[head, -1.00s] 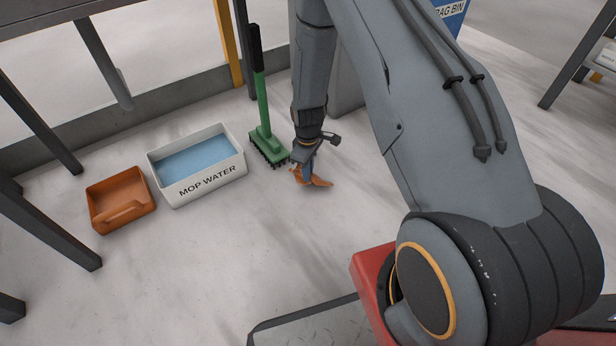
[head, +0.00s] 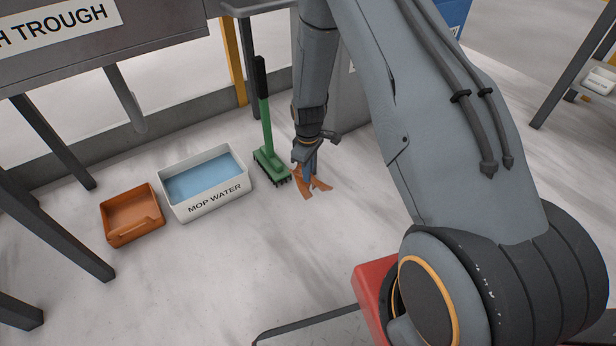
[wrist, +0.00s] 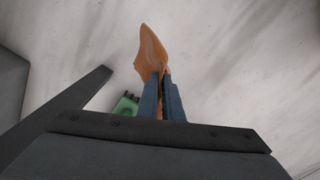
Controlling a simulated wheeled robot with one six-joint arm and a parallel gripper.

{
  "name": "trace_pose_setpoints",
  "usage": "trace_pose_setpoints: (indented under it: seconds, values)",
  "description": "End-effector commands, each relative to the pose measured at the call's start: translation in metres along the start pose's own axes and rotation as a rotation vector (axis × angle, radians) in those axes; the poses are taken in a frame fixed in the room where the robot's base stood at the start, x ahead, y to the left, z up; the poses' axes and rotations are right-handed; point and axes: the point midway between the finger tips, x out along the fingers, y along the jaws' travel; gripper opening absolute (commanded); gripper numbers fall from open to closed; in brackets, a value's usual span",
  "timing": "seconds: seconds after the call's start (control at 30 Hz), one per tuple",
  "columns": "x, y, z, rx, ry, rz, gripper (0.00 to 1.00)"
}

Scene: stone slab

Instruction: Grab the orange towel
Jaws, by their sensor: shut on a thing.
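The orange towel (head: 319,185) hangs from my gripper (head: 311,172) in the head view, just right of the green brush. Two limp folds of it spread below the fingers. In the wrist view the towel (wrist: 150,55) sticks out beyond the blue fingertips of my gripper (wrist: 162,95), which are shut on it. Part of the towel is hidden between and behind the fingers. I cannot tell whether its lower end still touches the floor.
A green brush (head: 268,160) with a dark handle stands close on the left. A white tub marked MOP WATER (head: 214,200) and an orange open bin (head: 131,214) lie further left. A trough (head: 150,50) on dark legs is behind. The floor in front is clear.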

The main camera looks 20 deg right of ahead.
Motion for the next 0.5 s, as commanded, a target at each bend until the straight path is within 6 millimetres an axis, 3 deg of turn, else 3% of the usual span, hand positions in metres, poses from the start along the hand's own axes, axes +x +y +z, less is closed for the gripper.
trace_pose_setpoints:
  seconds: [0.03,0.23,0.5]
  values:
    - [-0.015,-0.001,0.001,0.0,0.001,0.001,0.0]
    - [-0.048,-0.001,0.001,0.0,0.0,0.0,0.0]
    - [-0.052,0.0,0.001,0.0,-0.001,-0.001,0.0]
